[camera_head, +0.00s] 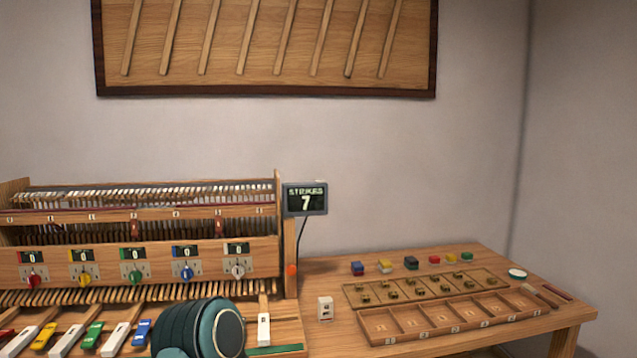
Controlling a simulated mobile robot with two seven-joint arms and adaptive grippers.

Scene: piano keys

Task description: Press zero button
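A small round orange-red button (292,270) sits on the wooden post at the right end of the piano action model. Nothing touches it and it is in plain view. No label saying zero can be read on it. Above it, a dark counter display (306,199) reads "STRIKES 7". Neither of my grippers is in view. A rounded dark teal part of my own arm shows at the bottom, in front of the keys, and hides some of them.
Five small displays (134,255) reading 0 sit above coloured knobs. Coloured and white keys (46,337) lie in front. A small white block (325,308) stands right of the model. A compartment tray (452,318), coloured blocks and tools are on the table's right.

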